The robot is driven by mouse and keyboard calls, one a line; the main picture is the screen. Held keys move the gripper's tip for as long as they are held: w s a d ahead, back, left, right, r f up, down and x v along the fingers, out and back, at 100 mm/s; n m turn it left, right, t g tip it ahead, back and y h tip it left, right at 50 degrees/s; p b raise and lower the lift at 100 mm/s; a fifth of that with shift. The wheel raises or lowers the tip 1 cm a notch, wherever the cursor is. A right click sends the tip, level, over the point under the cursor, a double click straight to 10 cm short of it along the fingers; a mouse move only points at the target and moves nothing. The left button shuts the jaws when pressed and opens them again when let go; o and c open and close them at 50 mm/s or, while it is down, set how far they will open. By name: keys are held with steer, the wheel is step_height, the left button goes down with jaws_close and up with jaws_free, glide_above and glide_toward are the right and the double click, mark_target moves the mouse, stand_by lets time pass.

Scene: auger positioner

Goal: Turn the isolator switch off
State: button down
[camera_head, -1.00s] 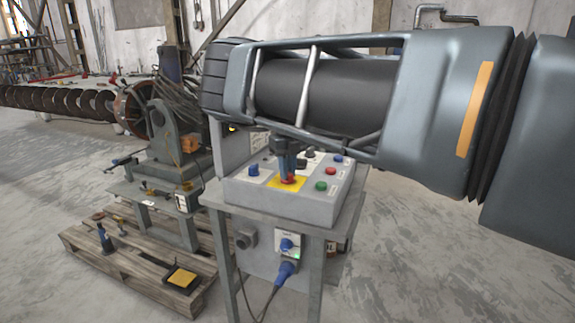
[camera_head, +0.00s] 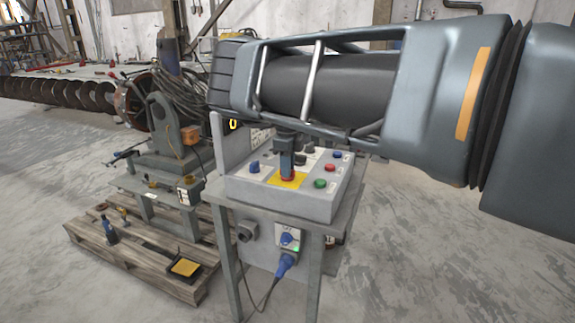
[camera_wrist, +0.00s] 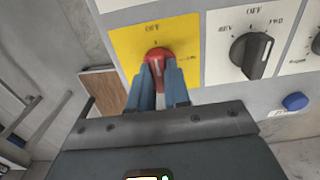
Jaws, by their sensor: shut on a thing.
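The isolator switch is a red rotary knob on a yellow plate (camera_wrist: 124,43) marked OFF at the top. In the wrist view the red knob (camera_wrist: 157,53) is between the two blue-grey fingers of my gripper (camera_wrist: 160,72), which is shut on it. The knob's white mark points up, close to the OFF side. In the head view the yellow plate (camera_head: 276,180) lies on top of the grey control box (camera_head: 310,205), and my gripper (camera_head: 287,172) reaches down onto it. The fingers hide part of the knob.
A black rotary knob (camera_wrist: 251,53) sits right of the plate, with a blue button (camera_wrist: 294,101) near it. Green (camera_head: 320,183) and red (camera_head: 330,168) buttons are on the box. A pallet (camera_head: 130,250) with tools lies left on the floor.

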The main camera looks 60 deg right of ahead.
stand_by(0.5)
steer(key=c, duration=1.1)
jaws_free()
steer(key=shift+r+b, duration=0.4)
steer(key=shift+r, duration=3.5)
